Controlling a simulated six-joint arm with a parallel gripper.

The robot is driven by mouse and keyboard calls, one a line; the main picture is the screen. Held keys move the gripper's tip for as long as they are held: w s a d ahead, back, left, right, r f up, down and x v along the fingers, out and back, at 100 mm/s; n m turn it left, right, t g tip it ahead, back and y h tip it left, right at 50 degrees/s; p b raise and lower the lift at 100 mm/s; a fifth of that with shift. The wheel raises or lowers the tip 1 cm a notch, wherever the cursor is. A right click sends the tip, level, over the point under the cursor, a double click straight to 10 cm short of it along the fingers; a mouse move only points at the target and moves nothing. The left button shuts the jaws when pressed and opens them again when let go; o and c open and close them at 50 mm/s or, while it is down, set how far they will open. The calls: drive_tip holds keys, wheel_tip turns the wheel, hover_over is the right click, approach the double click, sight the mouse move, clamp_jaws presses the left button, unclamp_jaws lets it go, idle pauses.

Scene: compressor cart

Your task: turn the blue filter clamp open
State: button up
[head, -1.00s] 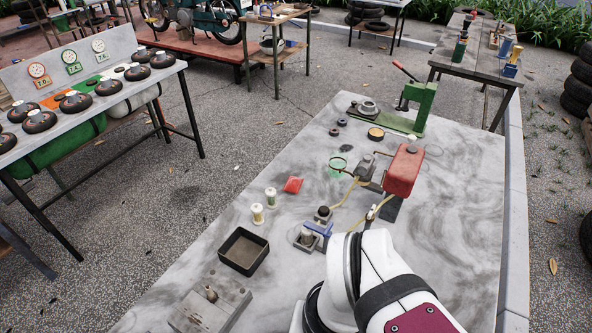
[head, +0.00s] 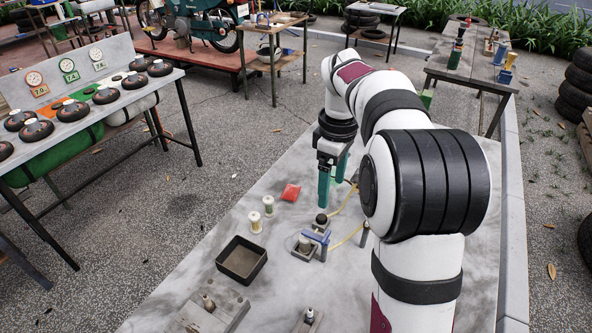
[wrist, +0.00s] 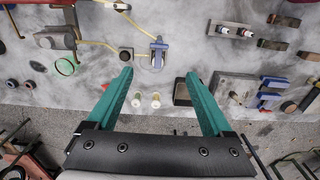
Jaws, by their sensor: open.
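The blue filter clamp (head: 318,237) sits on a small fitting on the grey bench, close to a dark round knob (head: 321,218). It also shows in the wrist view (wrist: 158,46), upper middle, beyond my fingertips, with a yellow hose running near it. My gripper (head: 331,185) has teal fingers pointing down and hangs above the bench, behind the clamp in the head view. In the wrist view (wrist: 158,74) the fingers are wide apart with nothing between their tips. They are apart from the clamp.
A black tray (head: 242,260), two spools (head: 262,213), a red packet (head: 290,192) and a grey block (head: 213,308) lie on the bench. A green ring (wrist: 65,67) and a yellow hose (wrist: 100,43) lie to the left in the wrist view. My arm hides the bench's right side.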

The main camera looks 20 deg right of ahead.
sight(326, 235)
wheel_tip(326, 235, down, 16)
drive_tip(key=shift+r, duration=0.2)
clamp_jaws()
idle(0.4)
